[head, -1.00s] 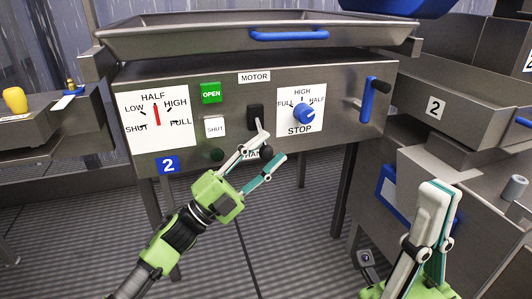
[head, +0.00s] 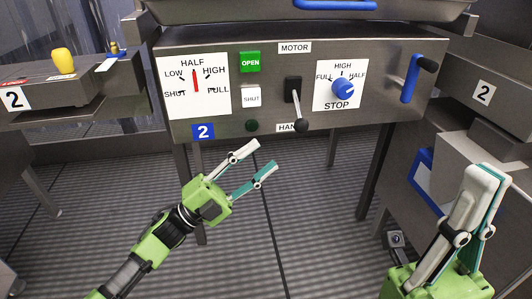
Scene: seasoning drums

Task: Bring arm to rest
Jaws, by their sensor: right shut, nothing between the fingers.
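My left gripper (head: 267,158) is open and empty. It is in front of and below the control panel (head: 275,118), apart from the lever and buttons. My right gripper (head: 497,171) points up at the lower right, with its fingers together and nothing between them. The black lever (head: 298,106) under the MOTOR label hangs down, its ball knob near the HAND label, which is partly covered. The blue knob (head: 343,89) sits on the dial marked STOP, HIGH, FULL and HALF.
A green OPEN button (head: 250,62) and a white SHUT button (head: 251,97) are on the panel. A blue handle (head: 410,80) juts out at its right. A grey machine (head: 435,145) stands close behind my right gripper. The striped floor below the panel is open.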

